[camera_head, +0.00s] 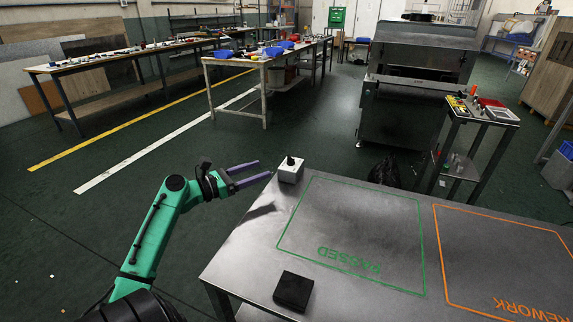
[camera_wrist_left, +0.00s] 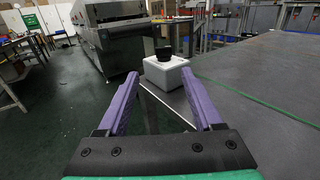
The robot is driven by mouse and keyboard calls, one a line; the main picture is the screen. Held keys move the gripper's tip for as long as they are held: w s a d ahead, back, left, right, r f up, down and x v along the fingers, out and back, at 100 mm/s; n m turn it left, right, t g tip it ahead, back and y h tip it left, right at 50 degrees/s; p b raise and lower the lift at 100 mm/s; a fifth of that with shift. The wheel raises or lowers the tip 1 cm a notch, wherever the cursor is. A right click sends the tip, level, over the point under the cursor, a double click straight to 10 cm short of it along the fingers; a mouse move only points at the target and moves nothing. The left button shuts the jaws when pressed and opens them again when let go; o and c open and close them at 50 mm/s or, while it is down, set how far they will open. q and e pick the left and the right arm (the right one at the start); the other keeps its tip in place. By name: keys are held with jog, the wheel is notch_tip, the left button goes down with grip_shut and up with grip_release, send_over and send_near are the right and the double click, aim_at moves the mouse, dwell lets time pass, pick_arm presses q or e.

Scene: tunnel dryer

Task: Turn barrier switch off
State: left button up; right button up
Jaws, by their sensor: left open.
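The barrier switch (camera_head: 290,169) is a small white box with a black knob on top. It sits at the far left corner of the metal table. In the left wrist view the switch (camera_wrist_left: 167,72) stands ahead, with its black knob (camera_wrist_left: 164,49) upright. My left gripper (camera_head: 257,171) has purple fingers and is open and empty. It is just left of the switch, apart from it, with its fingers pointing toward it. In the left wrist view the open left gripper (camera_wrist_left: 160,92) frames the space in front of the box. My right gripper is not in view.
The metal table (camera_head: 250,250) carries a green PASSED outline (camera_head: 350,263), an orange REWORK outline (camera_head: 527,310) and a black block (camera_head: 293,291) near its front edge. A dryer machine (camera_head: 415,75) and a small control stand (camera_head: 478,110) are behind. The floor left of the table is clear.

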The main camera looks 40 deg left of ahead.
aim_at(290, 160)
pick_arm(q)
jog(key=x, duration=1)
jog(key=shift+w+d+r+b, duration=0.15)
jog(key=shift+d+r+b, duration=0.05)
jog(key=shift+d+b, duration=0.2)
jog(key=shift+w, duration=0.4)
jog(key=shift+d, duration=0.15)
grip_shut()
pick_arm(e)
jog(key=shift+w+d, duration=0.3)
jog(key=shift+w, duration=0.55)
